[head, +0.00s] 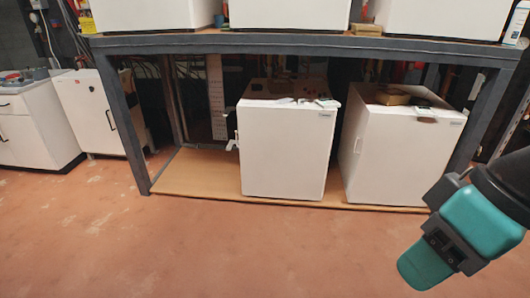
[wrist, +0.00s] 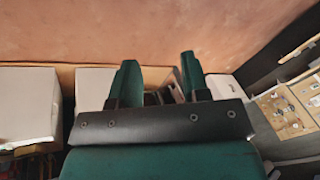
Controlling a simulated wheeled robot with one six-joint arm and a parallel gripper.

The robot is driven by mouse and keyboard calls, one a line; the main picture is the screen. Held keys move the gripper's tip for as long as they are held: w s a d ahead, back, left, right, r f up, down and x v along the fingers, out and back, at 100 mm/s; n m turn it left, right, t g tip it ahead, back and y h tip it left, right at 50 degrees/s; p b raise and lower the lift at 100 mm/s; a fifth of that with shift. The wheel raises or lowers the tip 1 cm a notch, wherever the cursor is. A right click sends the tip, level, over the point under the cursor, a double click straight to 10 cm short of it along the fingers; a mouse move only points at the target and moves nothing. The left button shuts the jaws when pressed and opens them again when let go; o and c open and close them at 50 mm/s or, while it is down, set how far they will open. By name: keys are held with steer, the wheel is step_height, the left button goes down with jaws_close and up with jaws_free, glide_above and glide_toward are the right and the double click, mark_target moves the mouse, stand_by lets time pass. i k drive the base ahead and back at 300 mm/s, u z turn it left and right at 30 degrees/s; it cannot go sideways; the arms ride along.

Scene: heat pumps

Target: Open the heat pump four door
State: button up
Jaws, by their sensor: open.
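Two white box-shaped heat pumps stand on the lower shelf in the head view, one in the middle (head: 287,150) and one to its right (head: 402,157). Their front doors look shut; a white handle shows at the middle one's left edge. I cannot tell which unit is number four. My teal gripper (head: 428,268) is at the lower right of the head view, in front of the shelf and apart from both units. In the wrist view my gripper (wrist: 160,70) shows two spread fingers with nothing held. White boxes (wrist: 30,105) show beyond it there.
The rack's grey posts (head: 123,125) and upper beam (head: 300,43) frame the lower shelf (head: 195,172). More white units (head: 290,12) stand on top. White cabinets (head: 35,125) are at the left. The reddish floor (head: 180,245) in front is clear.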

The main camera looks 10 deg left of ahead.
mark_target(284, 153)
steer(key=k, duration=0.65)
steer(key=u, duration=0.65)
steer(key=i, duration=0.75)
steer(key=u, duration=1.05)
steer(key=i, duration=1.1)
steer(key=u, duration=0.35)
steer(key=i, duration=1.35)
steer(key=z, duration=0.6)
steer(key=i, duration=0.7)
steer(key=z, duration=1.4)
steer(key=i, duration=0.7)
steer(key=z, duration=0.65)
